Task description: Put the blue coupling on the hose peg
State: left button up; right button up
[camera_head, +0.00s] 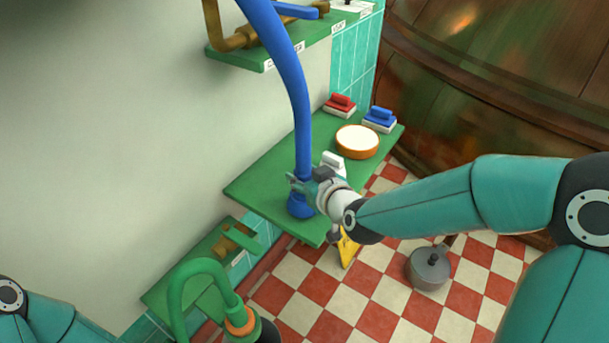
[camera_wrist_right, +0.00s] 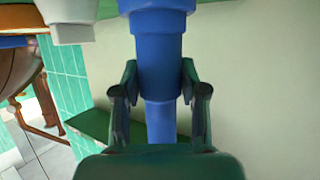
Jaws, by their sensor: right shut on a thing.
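A blue coupling (camera_head: 301,206) sits at the lower end of a thick blue hose (camera_head: 297,95) that comes down from the top of the head view. My right gripper (camera_head: 304,187) is shut on the coupling, over the green shelf. In the right wrist view the fingers (camera_wrist_right: 160,85) lie on both sides of the blue coupling (camera_wrist_right: 158,62). I cannot tell whether the coupling touches the shelf. I cannot make out the hose peg in either view. At the lower left only a part of my left arm shows; its gripper is out of view.
The green shelf (camera_head: 262,186) bears an orange-rimmed round dish (camera_head: 357,143), a red block (camera_head: 341,103), a blue block (camera_head: 380,117) and a white object (camera_head: 333,162). A green hose (camera_head: 202,268) curves at lower left. A grey lidded pot (camera_head: 428,270) stands on the checkered floor.

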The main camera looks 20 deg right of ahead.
jog(key=shift+f+b, duration=0.35)
jog(key=shift+b, duration=0.1)
jog(key=o, duration=1.1)
jog(key=shift+o, duration=0.2)
jog(key=shift+f, duration=0.1)
jog(key=v, duration=0.7)
jog(key=shift+s, duration=0.15)
